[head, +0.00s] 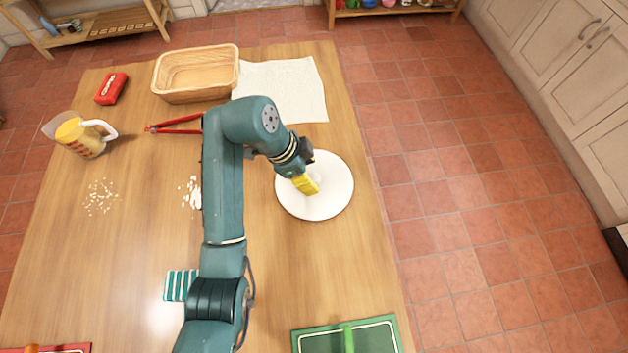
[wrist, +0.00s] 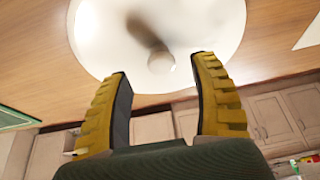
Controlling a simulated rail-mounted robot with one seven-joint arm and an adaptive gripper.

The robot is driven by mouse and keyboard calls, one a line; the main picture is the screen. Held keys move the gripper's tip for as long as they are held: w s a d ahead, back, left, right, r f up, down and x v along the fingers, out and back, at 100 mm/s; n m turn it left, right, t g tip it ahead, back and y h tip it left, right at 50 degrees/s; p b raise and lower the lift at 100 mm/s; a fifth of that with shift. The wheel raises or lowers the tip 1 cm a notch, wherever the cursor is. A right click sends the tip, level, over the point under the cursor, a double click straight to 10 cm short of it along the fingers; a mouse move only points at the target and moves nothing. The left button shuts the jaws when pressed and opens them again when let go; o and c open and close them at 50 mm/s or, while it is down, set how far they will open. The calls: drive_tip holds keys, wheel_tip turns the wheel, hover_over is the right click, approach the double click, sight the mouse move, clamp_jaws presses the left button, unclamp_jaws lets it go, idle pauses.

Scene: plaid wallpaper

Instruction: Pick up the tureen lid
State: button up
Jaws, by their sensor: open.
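The tureen lid (head: 333,190) is a round white disc lying on the wooden table, right of the middle in the head view. In the wrist view the white lid (wrist: 205,25) fills the top, with a round knob (wrist: 161,63) at its centre. My gripper (wrist: 160,80) is open, its two yellow fingers apart, with the knob showing between and just beyond the fingertips. In the head view my gripper (head: 308,185) is over the lid and hides part of it, including the knob. I cannot tell whether a finger touches the lid.
A wicker basket (head: 195,92) and a white cloth (head: 300,95) lie at the back of the table. A measuring jug (head: 80,138), red packet (head: 111,89) and red tongs (head: 175,124) are left. A green board (head: 375,339) is at the front. Table left of the lid is partly hidden by my arm.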

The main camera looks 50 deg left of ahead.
sight(314, 178)
drive_tip(key=b+x, duration=0.1)
drive_tip(key=x, duration=0.2)
drive_tip(key=shift+w+f, duration=0.1)
drive_tip(key=shift+f, duration=0.2)
drive_tip(key=shift+a, duration=0.1)
drive_tip(key=shift+c, duration=0.3)
clamp_jaws()
drive_tip(key=shift+r, duration=0.1)
